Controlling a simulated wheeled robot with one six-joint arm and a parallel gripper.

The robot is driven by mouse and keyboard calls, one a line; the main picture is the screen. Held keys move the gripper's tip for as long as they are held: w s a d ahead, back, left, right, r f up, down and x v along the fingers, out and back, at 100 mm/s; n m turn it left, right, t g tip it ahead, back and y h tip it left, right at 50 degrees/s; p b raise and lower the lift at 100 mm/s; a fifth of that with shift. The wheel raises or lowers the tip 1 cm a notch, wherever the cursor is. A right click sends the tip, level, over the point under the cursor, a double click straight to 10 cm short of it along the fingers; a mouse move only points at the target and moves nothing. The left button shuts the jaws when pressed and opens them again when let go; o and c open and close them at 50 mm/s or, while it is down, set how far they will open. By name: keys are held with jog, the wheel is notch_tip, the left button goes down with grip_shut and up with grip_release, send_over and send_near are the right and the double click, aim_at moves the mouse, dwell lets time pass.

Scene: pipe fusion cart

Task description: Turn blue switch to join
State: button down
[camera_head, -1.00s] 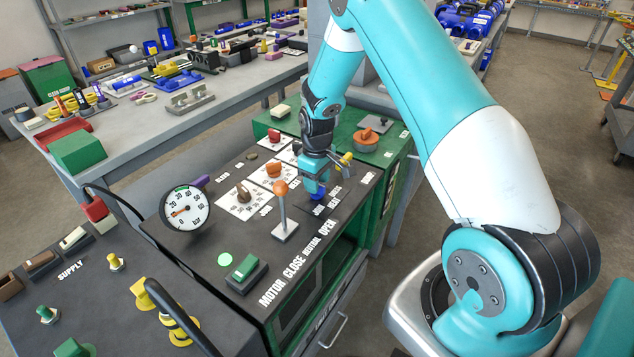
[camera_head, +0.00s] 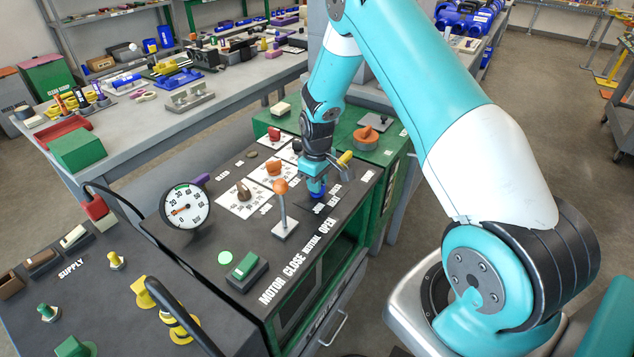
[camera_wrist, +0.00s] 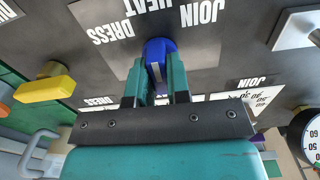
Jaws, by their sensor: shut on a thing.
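The blue switch (camera_wrist: 154,47) is a round knob with a pale pointer line, on the dark panel among the labels DRESS, HEAT and JOIN. In the wrist view my gripper (camera_wrist: 158,78) has its two teal fingers closed on the knob's sides. In the head view my gripper (camera_head: 315,187) points down over the blue switch (camera_head: 318,194), which is partly hidden by the fingers. The knob's pointer is only partly visible, so I cannot tell exactly which label it faces.
An orange-ball lever (camera_head: 281,205) stands left of the gripper in the head view. A yellow handle (camera_wrist: 45,88) is near the knob. A pressure gauge (camera_head: 186,208) and a green rocker switch (camera_head: 246,268) are farther left on the panel.

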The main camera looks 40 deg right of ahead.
jog(key=m, duration=0.5)
jog(key=shift+b, duration=0.35)
jog(key=shift+m, duration=2.2)
jog(key=c, duration=1.1)
grip_release()
notch_tip(320, 180, up, 18)
jog(key=shift+a+f+b, duration=0.1)
jog(key=shift+f+b, duration=0.15)
jog(key=shift+b, duration=0.65)
